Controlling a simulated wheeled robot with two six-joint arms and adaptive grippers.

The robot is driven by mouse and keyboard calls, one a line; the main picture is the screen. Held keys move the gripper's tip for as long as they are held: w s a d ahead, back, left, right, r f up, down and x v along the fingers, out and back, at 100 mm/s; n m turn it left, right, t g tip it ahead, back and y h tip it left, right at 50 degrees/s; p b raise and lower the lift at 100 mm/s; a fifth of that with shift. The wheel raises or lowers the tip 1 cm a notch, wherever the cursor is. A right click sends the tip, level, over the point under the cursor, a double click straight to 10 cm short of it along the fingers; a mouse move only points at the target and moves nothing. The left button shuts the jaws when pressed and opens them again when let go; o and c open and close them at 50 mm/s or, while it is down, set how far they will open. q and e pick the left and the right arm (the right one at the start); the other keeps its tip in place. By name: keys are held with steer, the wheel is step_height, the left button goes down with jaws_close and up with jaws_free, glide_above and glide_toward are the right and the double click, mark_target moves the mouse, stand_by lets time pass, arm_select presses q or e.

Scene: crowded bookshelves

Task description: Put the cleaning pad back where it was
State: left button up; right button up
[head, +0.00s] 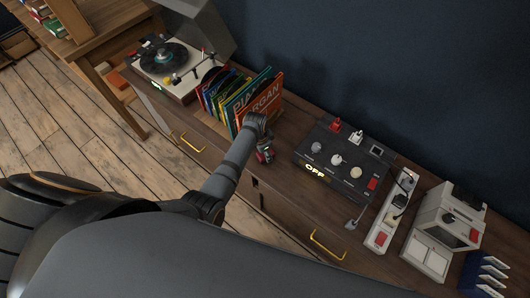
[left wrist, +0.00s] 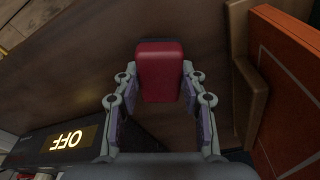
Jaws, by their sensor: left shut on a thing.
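The cleaning pad (left wrist: 160,72) is a red block with rounded corners and a dark far end. It sits between the fingers of my left gripper (left wrist: 159,80), which is shut on it. In the head view my left gripper (head: 264,151) is over the sideboard top, just in front of the record rack, and only a bit of red shows at its tip. I cannot tell whether the pad touches the wood. My right gripper is in neither view.
A rack of records (head: 240,97) stands left of my gripper. A turntable (head: 165,60) with its lid up is farther left. A dark control box (head: 340,160) reading OFF, a power strip (head: 390,215) and a white device (head: 440,235) stand to the right.

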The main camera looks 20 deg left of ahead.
mark_target(260, 155)
arm_select(q)
steer(key=shift+f, duration=0.15)
steer(key=o, duration=1.1)
step_height(260, 155, up, 12)
steer(key=s+a, duration=0.1)
steer(key=shift+s+p, duration=0.15)
steer(key=shift+p, duration=0.2)
steer(key=shift+s+a, duration=0.1)
steer(key=shift+a, duration=0.1)
